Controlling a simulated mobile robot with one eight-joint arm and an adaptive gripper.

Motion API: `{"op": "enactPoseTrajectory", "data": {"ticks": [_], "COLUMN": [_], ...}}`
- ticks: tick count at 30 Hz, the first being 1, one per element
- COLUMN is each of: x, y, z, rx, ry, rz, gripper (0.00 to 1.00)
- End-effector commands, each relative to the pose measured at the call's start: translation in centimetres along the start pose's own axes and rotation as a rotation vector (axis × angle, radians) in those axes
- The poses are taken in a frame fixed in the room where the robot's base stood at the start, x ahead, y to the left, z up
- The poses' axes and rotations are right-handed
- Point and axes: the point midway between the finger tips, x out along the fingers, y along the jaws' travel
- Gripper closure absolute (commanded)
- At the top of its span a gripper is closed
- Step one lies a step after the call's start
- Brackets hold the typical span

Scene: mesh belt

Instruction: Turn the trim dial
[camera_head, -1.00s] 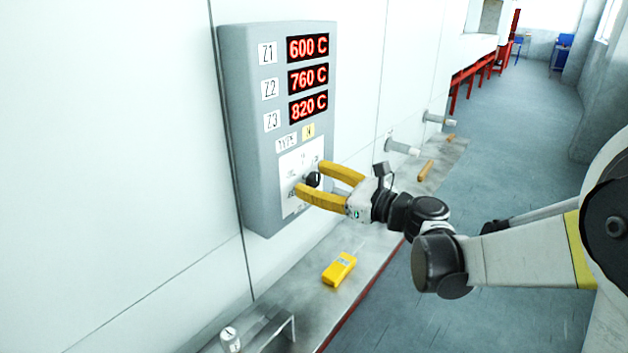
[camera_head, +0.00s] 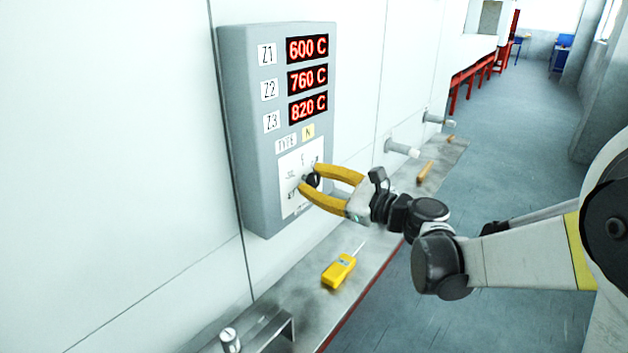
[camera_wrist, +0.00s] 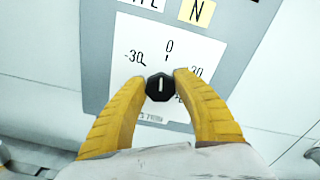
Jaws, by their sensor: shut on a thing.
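The trim dial (camera_head: 312,180) is a small black knob on a white scale plate (camera_head: 292,165) low on the grey panel. In the wrist view the dial (camera_wrist: 160,87) shows a pale pointer line, close to upright in the picture, below the 0 mark. The scale plate (camera_wrist: 150,55) reads -30 at left, 0 at top and 30 at right, the last partly hidden by a finger. My gripper (camera_head: 311,182) has its two yellow fingers closed on the dial, one on each side. Its fingertips also touch the dial in the wrist view (camera_wrist: 161,84).
The grey panel (camera_head: 250,130) shows 600 C, 760 C and 820 C. A steel ledge (camera_head: 315,310) below holds a yellow handheld meter (camera_head: 340,271) and a tan bar (camera_head: 425,171). Pipe stubs (camera_head: 402,148) stick out of the wall. The floor at right is open.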

Motion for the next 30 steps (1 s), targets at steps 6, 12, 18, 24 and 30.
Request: {"op": "enactPoseTrajectory", "data": {"ticks": [6,12,18,24,30], "x": [0.04,0.05,0.05,0.05,0.05], "y": [0.03,0.09,0.14,0.18,0.2], "z": [0.05,0.03,0.0,-0.03,-0.04], "rx": [-0.198,-0.387,-0.558,-0.691,-0.776], "ry": [-0.001,-0.001,-0.001,-0.001,-0.001], "rz": [-0.001,-0.001,-0.001,-0.001,-0.001], "gripper": [0.95,0.95,0.95,0.95,0.95]}}
